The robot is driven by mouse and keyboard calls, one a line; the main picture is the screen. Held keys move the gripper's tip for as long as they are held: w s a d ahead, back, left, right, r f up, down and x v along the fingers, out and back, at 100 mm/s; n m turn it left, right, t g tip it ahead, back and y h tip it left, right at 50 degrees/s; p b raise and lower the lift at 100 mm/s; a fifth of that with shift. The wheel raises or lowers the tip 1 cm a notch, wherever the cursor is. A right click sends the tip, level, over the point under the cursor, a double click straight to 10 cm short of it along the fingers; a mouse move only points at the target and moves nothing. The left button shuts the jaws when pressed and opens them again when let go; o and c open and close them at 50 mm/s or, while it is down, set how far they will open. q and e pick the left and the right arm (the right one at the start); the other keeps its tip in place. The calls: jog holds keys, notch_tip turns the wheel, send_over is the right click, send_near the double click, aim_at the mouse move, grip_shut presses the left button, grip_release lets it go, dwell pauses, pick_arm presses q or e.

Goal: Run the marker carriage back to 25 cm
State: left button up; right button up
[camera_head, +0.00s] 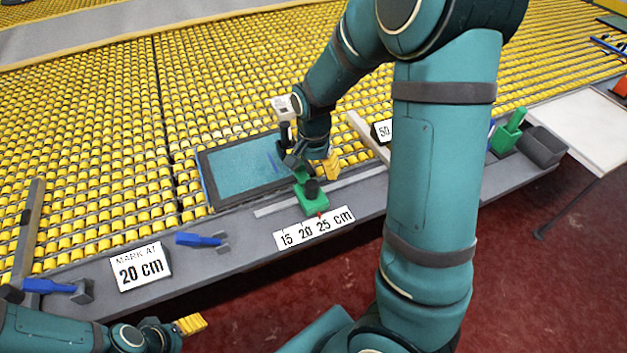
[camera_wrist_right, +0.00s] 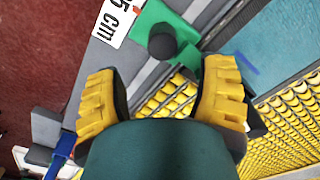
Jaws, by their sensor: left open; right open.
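The green marker carriage (camera_head: 316,208) sits on a pale rail (camera_head: 268,210) along the grey ledge, with a black knob (camera_head: 312,188) on top. A small red pointer on its front edge lies close to the 25 on the scale label (camera_head: 290,238). My right gripper (camera_head: 318,166) is open just behind the carriage. In the right wrist view, the knob (camera_wrist_right: 163,43) shows beyond the gap between its yellow fingertips (camera_wrist_right: 160,88), apart from them. My left gripper (camera_head: 182,328) is at the lower left, away from the carriage; its visible fingertip is yellow.
A sign reading "MARK AT 20 cm" (camera_head: 140,267) stands on the ledge. Blue-handled clamps (camera_head: 198,240) lie nearby. A blue-green panel (camera_head: 240,165) lies behind the rail on yellow rollers. A grey bin (camera_head: 545,147) and white table (camera_head: 580,130) are at right.

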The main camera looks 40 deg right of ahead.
jog(key=shift+r, duration=2.2)
